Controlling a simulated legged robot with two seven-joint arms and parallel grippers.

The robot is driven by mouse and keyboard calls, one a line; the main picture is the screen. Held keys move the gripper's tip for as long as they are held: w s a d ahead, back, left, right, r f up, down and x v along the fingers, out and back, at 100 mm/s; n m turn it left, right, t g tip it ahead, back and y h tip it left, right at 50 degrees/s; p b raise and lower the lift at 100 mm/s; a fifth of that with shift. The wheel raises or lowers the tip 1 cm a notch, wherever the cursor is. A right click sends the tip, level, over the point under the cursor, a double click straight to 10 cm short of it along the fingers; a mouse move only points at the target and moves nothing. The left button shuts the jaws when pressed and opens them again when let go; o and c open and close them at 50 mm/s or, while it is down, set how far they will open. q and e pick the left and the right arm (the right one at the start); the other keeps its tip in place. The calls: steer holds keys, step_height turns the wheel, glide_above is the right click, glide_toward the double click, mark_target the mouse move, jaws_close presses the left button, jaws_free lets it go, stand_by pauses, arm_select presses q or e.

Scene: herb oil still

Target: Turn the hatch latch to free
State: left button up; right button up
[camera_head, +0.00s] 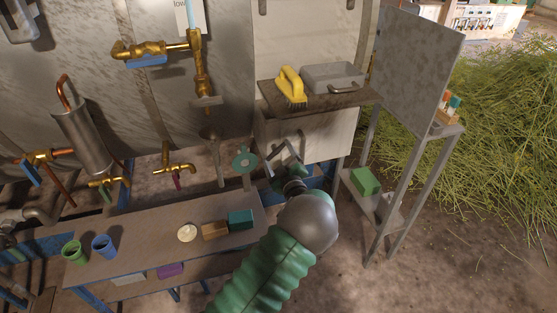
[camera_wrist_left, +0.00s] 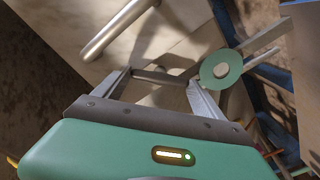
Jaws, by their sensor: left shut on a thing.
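My left gripper (camera_head: 285,165) reaches the lower part of the pale hatch panel (camera_head: 318,137), below the shelf. In the left wrist view, its two fingers (camera_wrist_left: 163,90) stand apart with a dark bar (camera_wrist_left: 163,76) between them. This bar looks like the hatch latch, and the gripper is shut on it; its exact angle is hard to tell. A green disc with a grey hub (camera_wrist_left: 221,70) sits just beside the right finger; it also shows in the head view (camera_head: 245,160). A pale rod handle (camera_wrist_left: 118,30) is at upper left of the wrist view. My right gripper is not in view.
Above my gripper, a shelf (camera_head: 350,99) holds a yellow brush (camera_head: 290,86) and a grey metal box (camera_head: 333,76). A bench (camera_head: 150,247) with cups and blocks stands at lower left. Brass valves (camera_head: 155,50) lie left. A metal stand (camera_head: 400,215) is on the right.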

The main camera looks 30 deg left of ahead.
arm_select(q)
steer(key=n+b, duration=0.2)
steer(key=n, duration=0.1)
steer(key=n+b, duration=0.6)
steer(key=n, duration=0.1)
steer(key=shift+f, duration=0.25)
stand_by(0.4)
steer(key=o, duration=1.3)
steer(key=shift+a, duration=0.1)
steer(key=p+v, duration=0.4)
steer(key=v, duration=1.3)
steer(key=shift+p, duration=0.35)
